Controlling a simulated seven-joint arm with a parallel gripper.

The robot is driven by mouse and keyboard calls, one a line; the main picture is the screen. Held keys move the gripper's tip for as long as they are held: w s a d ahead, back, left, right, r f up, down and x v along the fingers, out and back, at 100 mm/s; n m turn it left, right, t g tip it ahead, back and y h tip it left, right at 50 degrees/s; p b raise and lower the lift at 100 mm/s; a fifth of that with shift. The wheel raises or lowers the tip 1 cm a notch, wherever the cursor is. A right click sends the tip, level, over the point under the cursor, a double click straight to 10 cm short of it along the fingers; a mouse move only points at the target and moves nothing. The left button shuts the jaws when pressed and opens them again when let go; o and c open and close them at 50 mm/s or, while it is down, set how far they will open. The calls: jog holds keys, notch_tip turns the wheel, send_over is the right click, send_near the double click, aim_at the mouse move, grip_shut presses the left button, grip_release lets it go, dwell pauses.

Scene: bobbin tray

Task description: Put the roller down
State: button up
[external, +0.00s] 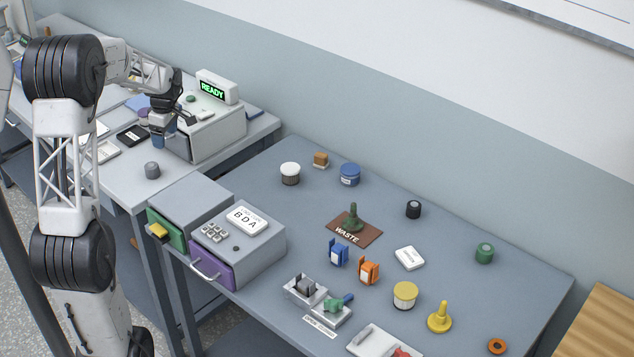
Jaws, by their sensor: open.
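My gripper (161,130) is over the far-left table, in front of the grey machine, and points down with its jaws open. A small blue piece (158,142) shows right at or below the fingertips; I cannot tell whether they touch it. A short dark grey cylinder (152,170) stands upright on the same table, nearer the front edge and apart from my gripper. No thing is clearly marked as the roller, so I cannot tell which one it is.
The grey machine (222,130) bears a READY display (213,90). A black flat box (132,135) lies left of my gripper. The nearer table holds a drawer unit (262,250), a brown WASTE mat (372,238), a blue tin (350,174) and several small parts. Its right middle has free room.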

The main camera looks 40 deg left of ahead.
jog(key=s+d+r+m+t, duration=0.1)
jog(key=s+d+r+m, duration=0.2)
jog(key=d, duration=0.6)
jog(key=s+d+r+m, duration=0.15)
jog(key=d+m, duration=0.25)
jog(key=d, duration=0.4)
jog(key=s+d+r+m+t, duration=0.1)
jog(key=d+r+m, duration=0.3)
jog(key=d, duration=0.5)
jog(key=s+d+f+m+t+h, duration=0.1)
jog(key=s+d+m, duration=1.1)
jog(key=s+d, duration=0.5)
jog(key=shift+s+d+f, duration=0.15)
jog(key=shift+d+f, duration=0.05)
jog(key=shift+d, duration=0.7)
